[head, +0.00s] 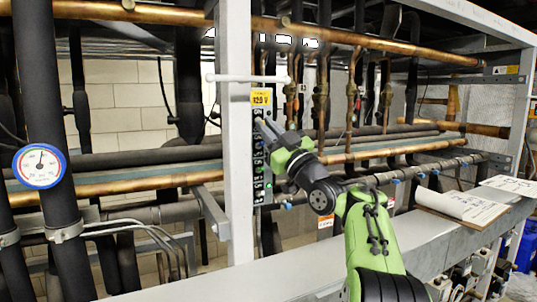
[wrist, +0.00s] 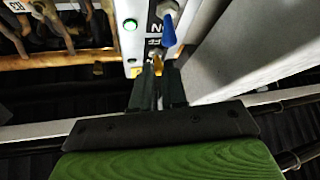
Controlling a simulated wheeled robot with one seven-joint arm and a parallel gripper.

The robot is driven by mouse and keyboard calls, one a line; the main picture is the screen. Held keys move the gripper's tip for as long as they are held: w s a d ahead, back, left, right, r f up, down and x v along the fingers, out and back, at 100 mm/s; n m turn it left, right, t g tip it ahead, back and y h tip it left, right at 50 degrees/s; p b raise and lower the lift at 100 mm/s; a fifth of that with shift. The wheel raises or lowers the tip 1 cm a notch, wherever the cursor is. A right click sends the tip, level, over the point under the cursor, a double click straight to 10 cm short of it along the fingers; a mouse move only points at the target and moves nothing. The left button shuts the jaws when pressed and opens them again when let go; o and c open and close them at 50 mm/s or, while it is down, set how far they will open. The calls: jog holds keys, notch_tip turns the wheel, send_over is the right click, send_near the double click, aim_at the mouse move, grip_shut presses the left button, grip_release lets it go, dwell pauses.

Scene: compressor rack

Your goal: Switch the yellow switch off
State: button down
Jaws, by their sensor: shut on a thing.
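The yellow switch (wrist: 158,66) shows in the wrist view as a small yellow lever at the tips of my fingers. My gripper (wrist: 158,80) is shut on it, with one dark finger on either side. The switch sits on a pale switch panel (wrist: 134,45). In the head view my gripper (head: 267,127) reaches the upper part of the narrow panel (head: 258,190) on the white post. The yellow switch is hidden there behind my gripper, and its exact position cannot be told.
A blue switch (wrist: 168,32) and a lit green lamp (wrist: 130,25) are close to my fingers. A yellow 120V label (head: 261,98) is above the panel. Copper pipes (head: 370,151) run behind my arm. A clipboard (head: 455,204) lies on the ledge at right. A gauge (head: 39,166) is at left.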

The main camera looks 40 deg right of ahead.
jog(key=t+b, duration=0.1)
jog(key=f+n+b, duration=0.1)
jog(key=shift+w+d+f+t+y+b, duration=0.1)
jog(key=shift+w+f+t+y+b, duration=0.2)
jog(key=shift+t+y+b, duration=0.1)
jog(key=shift+n+t+y+b, duration=0.3)
jog(key=shift+t+y+b, duration=0.2)
jog(key=shift+b, duration=0.05)
jog(key=shift+r, duration=0.1)
jog(key=c, duration=1.2)
grip_release()
jog(key=b+v, duration=0.9)
jog(key=v, duration=0.6)
jog(key=shift+s+f, duration=0.15)
jog(key=shift+f, duration=0.2)
